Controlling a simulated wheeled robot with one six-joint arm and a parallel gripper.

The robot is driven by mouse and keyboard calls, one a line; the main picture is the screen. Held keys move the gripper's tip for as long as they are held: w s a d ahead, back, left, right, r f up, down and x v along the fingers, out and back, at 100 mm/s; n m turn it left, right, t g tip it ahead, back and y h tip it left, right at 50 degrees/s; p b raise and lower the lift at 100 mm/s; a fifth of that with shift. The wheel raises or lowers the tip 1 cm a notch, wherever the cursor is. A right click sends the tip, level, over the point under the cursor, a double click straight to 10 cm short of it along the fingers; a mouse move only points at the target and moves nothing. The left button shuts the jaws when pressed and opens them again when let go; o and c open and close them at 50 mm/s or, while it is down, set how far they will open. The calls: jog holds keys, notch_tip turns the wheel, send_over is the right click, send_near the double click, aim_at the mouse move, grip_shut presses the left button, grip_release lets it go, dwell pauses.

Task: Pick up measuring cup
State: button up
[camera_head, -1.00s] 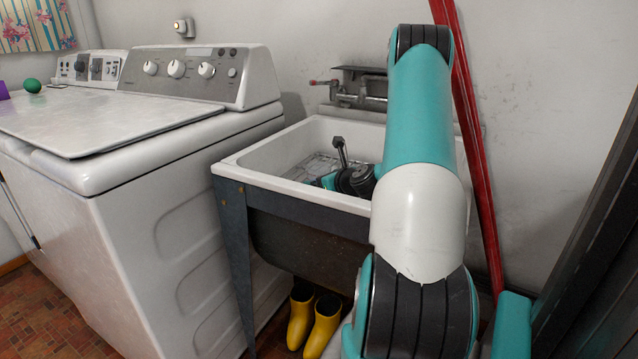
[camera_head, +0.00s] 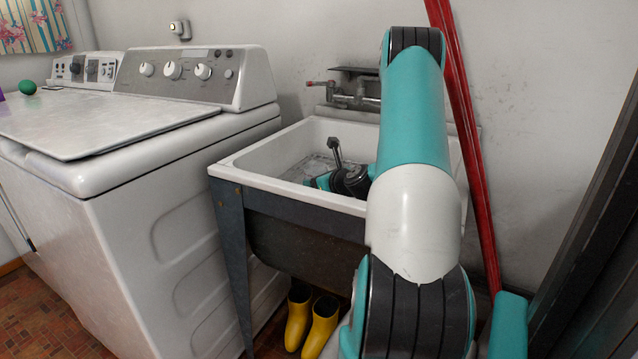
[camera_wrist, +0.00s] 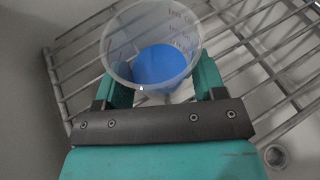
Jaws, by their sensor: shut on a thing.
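The measuring cup (camera_wrist: 128,32) is clear, with red markings on its wall and blue showing at its bottom. It is in the wrist view, upper middle, seen from its open top. My gripper (camera_wrist: 160,78) is shut on it, with one teal finger at each side of the cup. Below the cup is a metal wire rack (camera_wrist: 265,48). I cannot tell whether the cup touches the rack. In the head view my arm reaches into the utility tub (camera_head: 290,185), and the cup is hidden there.
A drain hole (camera_wrist: 276,157) shows beside the rack. The tub's faucet (camera_head: 350,95) is on the back wall. A washing machine (camera_head: 150,150) stands left of the tub. A red pole (camera_head: 470,150) leans behind my arm. Yellow boots (camera_head: 312,325) stand under the tub.

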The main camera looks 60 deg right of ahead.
notch_tip(320, 180, up, 20)
jog(key=p, duration=0.6)
dwell(0.5)
jog(key=shift+f, duration=0.1)
